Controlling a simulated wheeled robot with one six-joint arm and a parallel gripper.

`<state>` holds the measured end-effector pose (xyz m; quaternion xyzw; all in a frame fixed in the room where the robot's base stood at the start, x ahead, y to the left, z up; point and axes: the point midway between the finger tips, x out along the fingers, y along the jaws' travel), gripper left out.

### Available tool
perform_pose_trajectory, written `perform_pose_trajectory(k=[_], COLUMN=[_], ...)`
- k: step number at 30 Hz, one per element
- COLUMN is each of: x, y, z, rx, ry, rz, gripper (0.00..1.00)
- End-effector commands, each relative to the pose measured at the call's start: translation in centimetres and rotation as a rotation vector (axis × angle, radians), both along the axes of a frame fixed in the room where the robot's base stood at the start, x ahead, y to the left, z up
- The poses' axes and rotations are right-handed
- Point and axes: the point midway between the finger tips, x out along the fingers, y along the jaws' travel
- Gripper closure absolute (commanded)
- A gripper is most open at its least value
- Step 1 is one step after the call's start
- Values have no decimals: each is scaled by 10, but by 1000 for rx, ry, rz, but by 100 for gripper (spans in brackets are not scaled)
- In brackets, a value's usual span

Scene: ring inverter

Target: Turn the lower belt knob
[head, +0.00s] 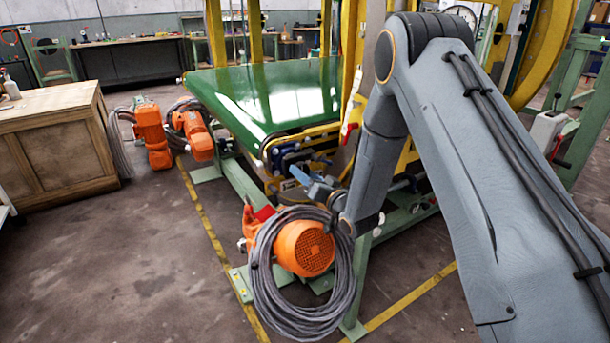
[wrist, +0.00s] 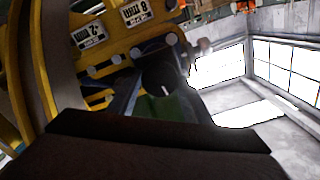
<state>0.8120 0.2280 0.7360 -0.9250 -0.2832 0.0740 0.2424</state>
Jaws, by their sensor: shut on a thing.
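My gripper (head: 302,178) is at the yellow end frame of the green belt table, at the near end below the belt, with its blue-grey fingers pointing up and left. In the wrist view, a dark round knob (wrist: 160,77) with a light mark on its face sits between the fingers. The gripper is shut on this knob, which I take to be the lower belt knob. In the head view the knob is hidden or too small to make out behind the fingers.
The green belt (head: 270,95) lies above and behind my gripper. An orange motor (head: 305,248) with a coiled grey cable (head: 262,290) is just below my wrist. More orange motors (head: 152,135) and a wooden cabinet (head: 50,145) stand left. Open floor (head: 110,260) lies front left.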

Motion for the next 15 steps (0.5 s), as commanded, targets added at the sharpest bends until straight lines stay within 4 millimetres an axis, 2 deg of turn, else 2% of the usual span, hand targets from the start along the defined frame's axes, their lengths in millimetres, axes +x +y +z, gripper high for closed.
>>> perform_pose_trajectory(k=[1,2,5,15], x=[-1,-1,-1,-3], y=[0,0,0,-2], z=[-2,-2,-2,-1], rx=[-2,-1,-2,-2], ry=[4,4,3,1], rz=[0,1,1,0], gripper=[77,52,36,36])
